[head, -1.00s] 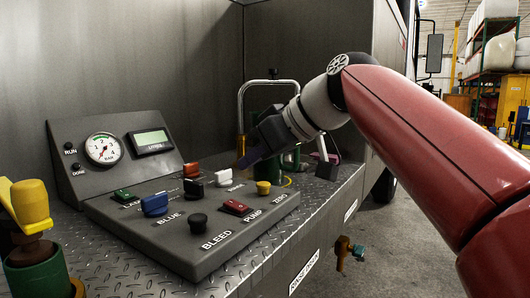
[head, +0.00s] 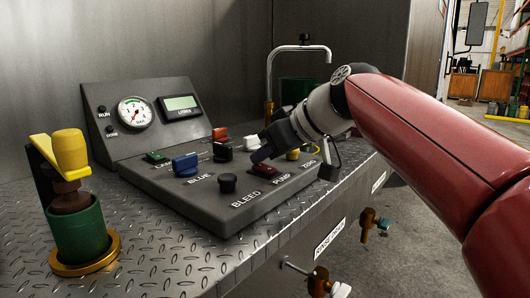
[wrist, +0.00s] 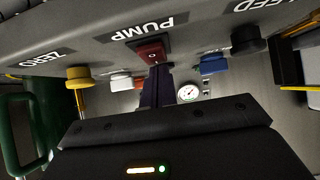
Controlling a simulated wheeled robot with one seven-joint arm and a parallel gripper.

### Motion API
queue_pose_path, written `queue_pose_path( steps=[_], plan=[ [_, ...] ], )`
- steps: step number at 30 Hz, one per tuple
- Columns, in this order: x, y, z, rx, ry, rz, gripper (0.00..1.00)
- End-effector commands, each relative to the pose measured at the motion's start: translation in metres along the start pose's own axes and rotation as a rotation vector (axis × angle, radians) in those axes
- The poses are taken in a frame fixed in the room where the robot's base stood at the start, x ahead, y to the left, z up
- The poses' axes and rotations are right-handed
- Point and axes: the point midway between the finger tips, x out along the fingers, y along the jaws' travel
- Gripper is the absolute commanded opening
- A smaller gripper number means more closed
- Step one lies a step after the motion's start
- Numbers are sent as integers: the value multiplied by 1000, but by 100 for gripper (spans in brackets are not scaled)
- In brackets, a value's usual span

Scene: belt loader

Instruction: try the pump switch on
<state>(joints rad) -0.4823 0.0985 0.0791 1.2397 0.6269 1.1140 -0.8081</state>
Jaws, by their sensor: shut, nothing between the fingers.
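The pump switch (head: 263,169) is a red rocker on the sloped grey control panel, beside its PUMP label. In the wrist view the red pump switch (wrist: 152,50) shows a small white O mark and lies just beyond my fingertips. My gripper (head: 261,156) is shut and empty, its dark fingers pointing down at the switch. In the wrist view the fingertips of my gripper (wrist: 157,68) meet the switch's lower edge in the picture; I cannot tell whether they touch it. The fingers partly cover the panel behind.
Near the switch are a black BLEED knob (head: 228,183), a blue switch (head: 185,165) and a yellow ZERO knob (head: 293,154). A pressure gauge (head: 136,113) and display (head: 180,107) stand behind. A green holder (head: 79,232) with a yellow-handled tool is at left.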

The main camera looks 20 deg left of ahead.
Motion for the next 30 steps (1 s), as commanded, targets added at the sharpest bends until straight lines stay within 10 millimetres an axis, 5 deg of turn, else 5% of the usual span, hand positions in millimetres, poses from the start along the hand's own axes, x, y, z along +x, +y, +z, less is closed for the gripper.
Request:
queue_pose_path(
  steps=[30],
  plan=[
    [-6, 2, 16, 4, -11, -2, 0]
  ],
)
